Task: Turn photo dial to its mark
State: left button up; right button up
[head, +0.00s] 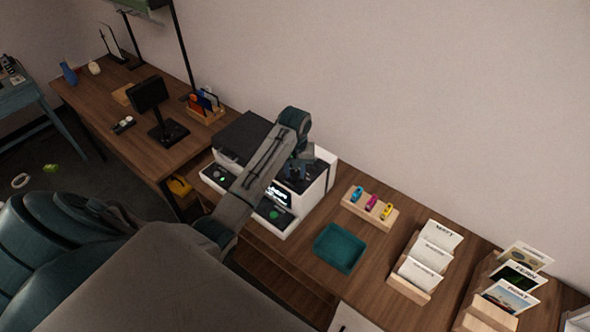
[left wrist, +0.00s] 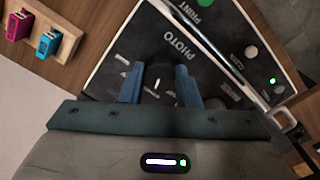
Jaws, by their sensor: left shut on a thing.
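The photo dial (left wrist: 157,74) is a dark round knob on the black panel of the printer (left wrist: 120,55), beside the word PHOTO. A short white line shows on it. My left gripper (left wrist: 158,88) has its two blue fingers on either side of the dial and is shut on it. In the head view the left gripper (head: 296,172) is over the top of the white-and-black printer (head: 318,184), and my arm hides part of the machine. The dial's mark cannot be told apart surely from the small white print around it. My right gripper is not in view.
A green button (left wrist: 205,3) sits by the word PRINT. A wooden holder (head: 369,208) with coloured cartridges and a teal tray (head: 340,248) stand right of the printer. Card racks (head: 425,262) stand farther right. A black screen (head: 150,95) stands at the left.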

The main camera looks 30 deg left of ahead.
pick_arm(q)
jog(key=shift+m, duration=0.3)
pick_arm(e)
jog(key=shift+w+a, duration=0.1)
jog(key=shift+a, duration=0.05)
pick_arm(q)
jog(key=shift+m, duration=3.6)
jog(key=o, duration=1)
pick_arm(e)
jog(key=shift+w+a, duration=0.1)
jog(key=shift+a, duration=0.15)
